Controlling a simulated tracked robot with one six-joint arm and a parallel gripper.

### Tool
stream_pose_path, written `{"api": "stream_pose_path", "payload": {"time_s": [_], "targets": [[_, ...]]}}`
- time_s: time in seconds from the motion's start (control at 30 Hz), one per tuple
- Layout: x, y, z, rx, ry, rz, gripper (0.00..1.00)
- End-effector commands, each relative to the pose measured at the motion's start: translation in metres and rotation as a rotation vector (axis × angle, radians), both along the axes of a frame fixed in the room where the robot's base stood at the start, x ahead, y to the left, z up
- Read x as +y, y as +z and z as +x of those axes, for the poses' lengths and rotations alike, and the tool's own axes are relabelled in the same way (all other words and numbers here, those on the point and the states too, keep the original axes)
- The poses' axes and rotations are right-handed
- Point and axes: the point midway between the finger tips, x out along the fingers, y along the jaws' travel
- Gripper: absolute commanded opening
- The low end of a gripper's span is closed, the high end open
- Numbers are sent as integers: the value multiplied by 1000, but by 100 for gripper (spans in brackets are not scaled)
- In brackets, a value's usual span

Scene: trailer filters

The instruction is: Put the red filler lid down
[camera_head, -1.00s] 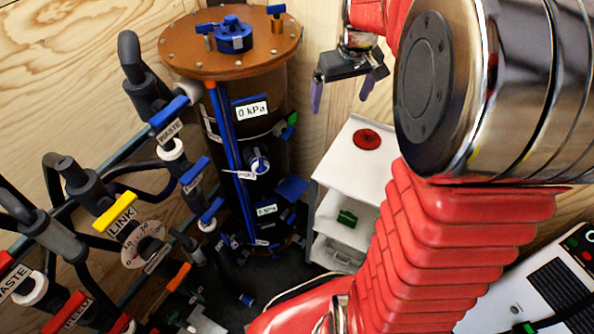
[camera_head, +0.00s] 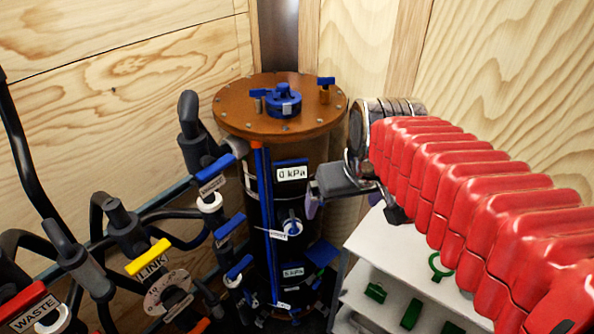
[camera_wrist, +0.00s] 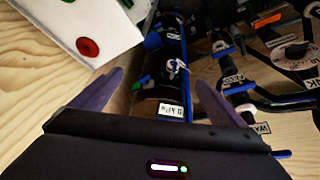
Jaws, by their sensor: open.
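The red filler lid (camera_wrist: 87,47) lies flat on the white top of a shelf unit in the wrist view. In the head view my arm hides it. My gripper (camera_head: 352,206) is open and empty, to the right of the tall filter vessel (camera_head: 280,133) and above the shelf unit. In the wrist view nothing is between the spread fingers (camera_wrist: 160,80), and the lid is apart from them, up and to the left.
The white shelf unit (camera_head: 385,240) stands right of the vessel, with a green ring (camera_head: 440,268) and green blocks on it. The vessel has a blue cap (camera_head: 284,103) on top. Pipes and a yellow-handled valve (camera_head: 148,258) crowd the left. Wooden walls stand behind.

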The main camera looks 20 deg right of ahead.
Motion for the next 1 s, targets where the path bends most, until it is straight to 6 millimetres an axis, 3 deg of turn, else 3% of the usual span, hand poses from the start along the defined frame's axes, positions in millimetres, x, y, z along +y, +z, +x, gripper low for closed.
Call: {"api": "stream_pose_path", "payload": {"time_s": [0.5, 1.0], "targets": [[46, -12, -67, -78, 34, 25, 94], [50, -16, -75, -86, 36, 31, 94]]}}
